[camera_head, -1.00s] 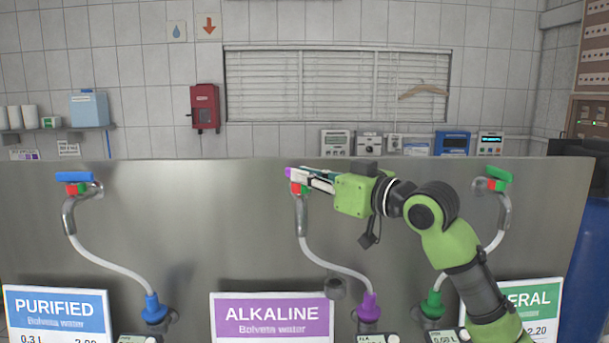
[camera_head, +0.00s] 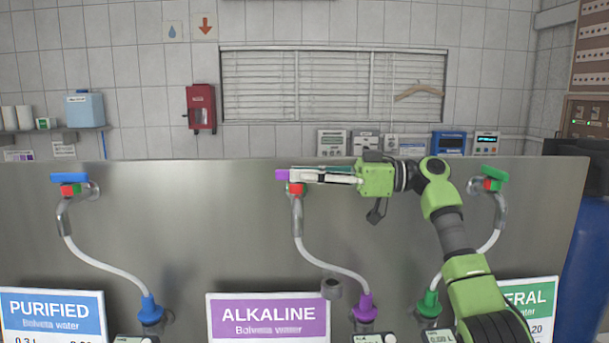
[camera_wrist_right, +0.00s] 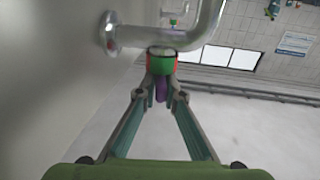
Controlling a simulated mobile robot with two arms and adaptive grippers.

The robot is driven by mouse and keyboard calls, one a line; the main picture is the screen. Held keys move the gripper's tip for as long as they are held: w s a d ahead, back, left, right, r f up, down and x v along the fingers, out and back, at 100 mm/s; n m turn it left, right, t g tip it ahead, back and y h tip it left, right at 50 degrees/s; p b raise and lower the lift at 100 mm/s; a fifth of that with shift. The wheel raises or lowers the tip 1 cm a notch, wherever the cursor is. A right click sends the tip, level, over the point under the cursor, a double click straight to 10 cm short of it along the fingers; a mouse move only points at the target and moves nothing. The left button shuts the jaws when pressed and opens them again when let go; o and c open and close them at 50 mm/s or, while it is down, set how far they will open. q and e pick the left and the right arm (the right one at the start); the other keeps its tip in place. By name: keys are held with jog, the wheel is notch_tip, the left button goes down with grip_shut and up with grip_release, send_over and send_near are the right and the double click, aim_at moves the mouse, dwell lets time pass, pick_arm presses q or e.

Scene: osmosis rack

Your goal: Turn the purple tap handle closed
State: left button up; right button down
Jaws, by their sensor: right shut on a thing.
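The purple tap handle (camera_head: 282,174) sits on top of the middle tap, above its red collar (camera_head: 296,188) and the ALKALINE sign. Its end sticks out to the left past my right gripper (camera_head: 296,175), which comes in level from the right. In the right wrist view, the purple handle (camera_wrist_right: 161,90) lies between the fingertips of my right gripper (camera_wrist_right: 161,84), which is shut on it. The red and green tap collar (camera_wrist_right: 162,58) is just beyond the fingertips. The fingers hide most of the handle in the head view. My left gripper is not in view.
A blue-handled tap (camera_head: 69,178) is on the left and a green-handled tap (camera_head: 494,174) on the right of the steel panel (camera_head: 200,220). A white hose (camera_head: 325,257) curves below the middle tap. The purple ALKALINE sign (camera_head: 268,318) stands below.

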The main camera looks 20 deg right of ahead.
jog(key=shift+w+f+n+g+y, duration=0.15)
jog(key=shift+n+g+y, duration=0.25)
jog(key=shift+n+g, duration=0.6)
jog(key=c, duration=2.1)
grip_release()
jog(key=shift+c, duration=0.2)
jog(key=shift+d, duration=0.15)
jog(key=v, duration=0.7)
jog(key=shift+d, duration=0.1)
